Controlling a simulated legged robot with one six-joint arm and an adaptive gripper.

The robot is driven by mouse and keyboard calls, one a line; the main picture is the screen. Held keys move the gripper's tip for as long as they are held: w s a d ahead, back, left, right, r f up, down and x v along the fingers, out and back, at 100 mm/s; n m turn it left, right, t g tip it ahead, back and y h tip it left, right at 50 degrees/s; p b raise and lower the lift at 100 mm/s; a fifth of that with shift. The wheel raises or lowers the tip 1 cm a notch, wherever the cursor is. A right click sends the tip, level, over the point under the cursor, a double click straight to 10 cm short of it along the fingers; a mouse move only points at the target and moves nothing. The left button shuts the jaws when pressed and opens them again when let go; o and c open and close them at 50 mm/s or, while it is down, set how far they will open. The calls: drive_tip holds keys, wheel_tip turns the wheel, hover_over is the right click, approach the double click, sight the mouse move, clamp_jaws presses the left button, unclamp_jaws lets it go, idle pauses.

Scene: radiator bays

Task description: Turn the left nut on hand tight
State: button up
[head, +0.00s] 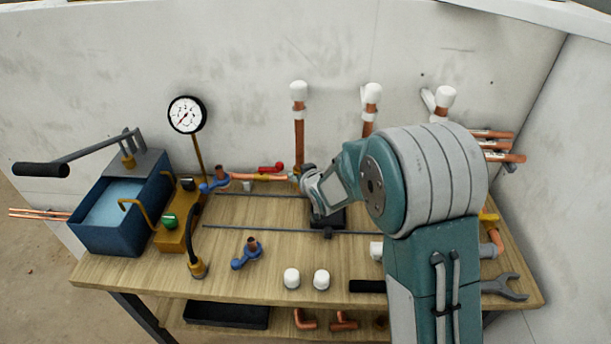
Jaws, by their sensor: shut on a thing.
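My gripper (306,176) is at the foot of the left upright copper pipe, where a horizontal copper pipe (258,177) comes in from the left. It is shut on the left nut (295,178), a small brass-coloured piece that shows only at its left edge. My wrist and fingers hide most of the nut and the joint behind it. The left upright pipe (299,135) has a white cap. How far the nut sits on its thread cannot be seen.
A blue water tank with a pump lever (120,205) and a pressure gauge (187,114) stand at the left. Loose white caps (292,278), a blue valve (246,254) and a wrench (505,287) lie on the wooden bench (140,275).

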drive_tip(key=shift+f+m+t+h, duration=0.1)
drive_tip(key=shift+m+t+h, duration=0.2)
drive_tip(key=shift+m+h, duration=1)
drive_tip(key=shift+h, duration=0.1)
drive_tip(key=shift+a+m+h, duration=0.1)
drive_tip(key=shift+m+h, duration=0.3)
drive_tip(key=shift+m, duration=0.1)
drive_tip(key=shift+c, duration=0.3)
drive_tip(key=shift+m+h, duration=1)
drive_tip(key=shift+h, duration=0.3)
drive_tip(key=shift+m+h, duration=1.4)
drive_tip(key=shift+h, duration=0.1)
drive_tip(key=o, duration=1.1)
drive_tip(key=shift+c, duration=0.2)
